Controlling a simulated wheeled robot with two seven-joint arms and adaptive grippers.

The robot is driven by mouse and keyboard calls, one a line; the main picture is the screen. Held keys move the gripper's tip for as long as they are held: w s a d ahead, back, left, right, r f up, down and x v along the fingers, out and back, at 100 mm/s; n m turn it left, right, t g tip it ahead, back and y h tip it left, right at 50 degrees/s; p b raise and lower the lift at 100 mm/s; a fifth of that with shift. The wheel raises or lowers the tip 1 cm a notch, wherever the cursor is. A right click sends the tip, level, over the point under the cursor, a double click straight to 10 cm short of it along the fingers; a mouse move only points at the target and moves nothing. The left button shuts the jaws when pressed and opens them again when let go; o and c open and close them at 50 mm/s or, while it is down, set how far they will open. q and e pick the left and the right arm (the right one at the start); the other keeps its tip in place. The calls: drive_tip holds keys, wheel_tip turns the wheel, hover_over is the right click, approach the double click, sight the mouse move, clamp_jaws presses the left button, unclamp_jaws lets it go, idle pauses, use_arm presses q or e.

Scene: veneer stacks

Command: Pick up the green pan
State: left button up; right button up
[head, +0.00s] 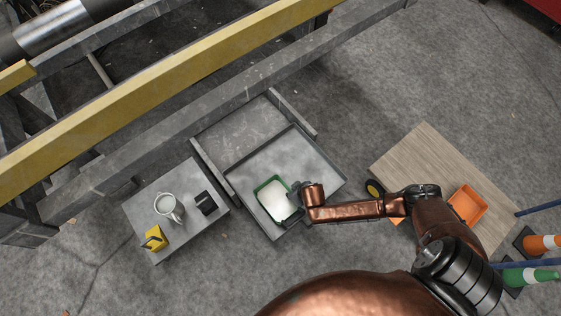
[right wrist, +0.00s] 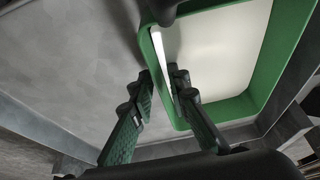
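The green pan (head: 263,205) is a rectangular, green-walled pan with a white inside or contents. It rests in the grey tray in the middle of the head view. In the right wrist view the pan (right wrist: 286,48) fills the upper right. My right gripper (head: 297,190) is at the pan's right side in the head view. In the wrist view the right gripper's fingers (right wrist: 160,78) are apart, with one over the pan's inside and one outside its near wall. Whether they touch the wall is unclear. My left gripper is not in view.
The grey tray (head: 318,172) has raised edges and adjoins a steel frame with a yellow beam (head: 150,98). A wooden board (head: 420,150) with an orange tray (head: 467,204) is at right, near cones.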

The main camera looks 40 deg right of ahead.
clamp_jaws()
drive_tip(key=shift+r, duration=0.1)
idle(0.6)
drive_tip(key=shift+r+p, duration=0.7)
drive_tip(key=shift+r, duration=0.3)
drive_tip(key=shift+s+a+r+p, duration=0.2)
drive_tip(key=shift+r+p, duration=0.2)
drive_tip(key=shift+r, duration=0.2)
drive_tip(key=shift+s+a+r+p, duration=0.1)
drive_tip(key=shift+a+r+p, duration=0.05)
drive_tip(key=shift+r+p, duration=0.35)
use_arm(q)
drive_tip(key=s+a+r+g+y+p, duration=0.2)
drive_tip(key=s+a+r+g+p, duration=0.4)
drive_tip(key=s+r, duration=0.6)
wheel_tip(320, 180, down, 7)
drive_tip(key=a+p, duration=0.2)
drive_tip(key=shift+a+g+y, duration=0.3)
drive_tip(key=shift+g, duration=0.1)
use_arm(e)
drive_tip(key=shift+s+a+r, duration=1.45)
drive_tip(key=shift+a, duration=0.2)
drive_tip(key=shift+s+a+r, duration=1.45)
drive_tip(key=shift+a, duration=0.15)
drive_tip(key=shift+s+a+r, duration=1.45)
drive_tip(key=shift+a, duration=0.2)
